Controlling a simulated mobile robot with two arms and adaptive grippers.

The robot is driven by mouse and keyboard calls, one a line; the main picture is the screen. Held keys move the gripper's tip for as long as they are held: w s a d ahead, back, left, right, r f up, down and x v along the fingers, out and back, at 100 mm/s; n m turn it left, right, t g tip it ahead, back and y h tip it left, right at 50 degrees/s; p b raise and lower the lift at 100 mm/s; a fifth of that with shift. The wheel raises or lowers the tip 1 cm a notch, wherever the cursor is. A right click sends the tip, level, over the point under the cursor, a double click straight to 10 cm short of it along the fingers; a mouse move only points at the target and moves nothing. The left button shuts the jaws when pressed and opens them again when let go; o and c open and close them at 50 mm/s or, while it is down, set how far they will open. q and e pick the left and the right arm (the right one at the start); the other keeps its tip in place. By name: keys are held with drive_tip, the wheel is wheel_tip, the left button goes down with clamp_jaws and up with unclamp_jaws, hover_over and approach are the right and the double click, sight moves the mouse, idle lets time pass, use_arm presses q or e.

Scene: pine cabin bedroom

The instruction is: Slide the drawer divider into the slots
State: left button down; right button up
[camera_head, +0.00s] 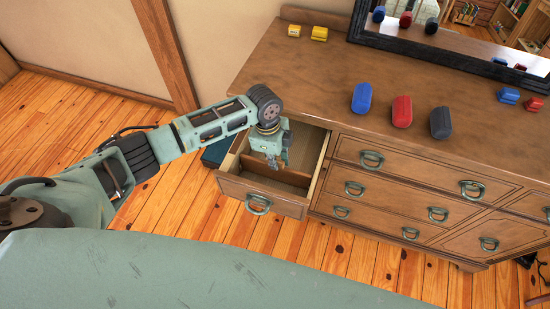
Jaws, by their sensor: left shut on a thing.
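The open drawer (235,188) juts out from the left end of the wooden dresser. A thin brown board, the divider (287,174), shows inside the drawer, running across it from left to right. My left gripper (273,164) reaches down into the drawer from above and is shut on the divider's upper edge. The divider looks low between the drawer walls. The slots are too small to make out, so I cannot tell whether its ends sit in them. My right gripper is out of view.
The dresser top (330,85) holds blue (362,98), red (402,112) and dark (441,123) rounded cases. Small yellow objects (319,34) lie at the back, beside a black-framed mirror (450,54). A dark teal object (216,152) is left of the drawer. The other drawers are closed.

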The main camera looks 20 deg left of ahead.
use_arm(q)
drive_tip(key=shift+f, duration=0.15)
drive_tip(key=c, duration=1.7)
unclamp_jaws()
drive_tip(key=shift+c, duration=0.2)
wheel_tip(320, 180, up, 12)
drive_tip(key=a, duration=0.1)
drive_tip(key=shift+a, duration=0.2)
